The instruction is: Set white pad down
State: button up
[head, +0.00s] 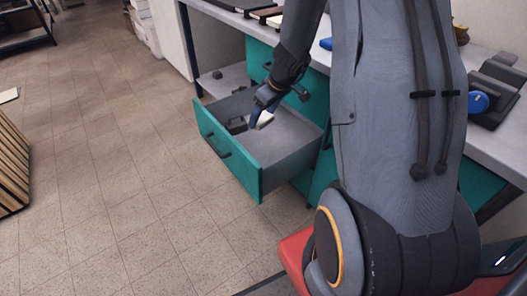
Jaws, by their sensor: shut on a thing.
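My gripper (258,117) is shut on a small white pad (265,120), with a bit of blue beside it. The gripper hangs over an open drawer with a teal front (226,155) and a grey inside. The pad looks to be above the drawer floor or close to it; I cannot tell whether it touches. A dark object (237,124) lies in the drawer to the left of the gripper, partly hidden.
A light workbench (490,130) runs along the right, with dark items and a round blue object (477,102) on it. Slatted wood (12,165) stands at the left edge. The tiled floor (110,190) left of the drawer is clear.

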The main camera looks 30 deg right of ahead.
jog(key=n+b, duration=0.2)
jog(key=b, duration=0.8)
send_over(262, 157)
jog(key=s, duration=0.2)
notch_tip(262, 157, down, 13)
jog(key=shift+g+y, duration=0.3)
jog(key=f+b, duration=0.1)
jog(key=f, duration=0.2)
jog(key=f+b, duration=0.1)
jog(key=f, duration=0.2)
jog(key=f+b, duration=0.1)
jog(key=f, duration=0.3)
jog(key=shift+w+d+b, duration=0.25)
jog(key=shift+d+b, duration=0.05)
jog(key=shift+d, duration=0.1)
jog(key=shift+f+b, duration=0.1)
jog(key=shift+b, duration=0.2)
jog(key=o, duration=1)
jog(key=shift+o, duration=0.2)
jog(key=p+v, duration=0.4)
jog(key=v, duration=0.8)
jog(key=shift+s, duration=0.1)
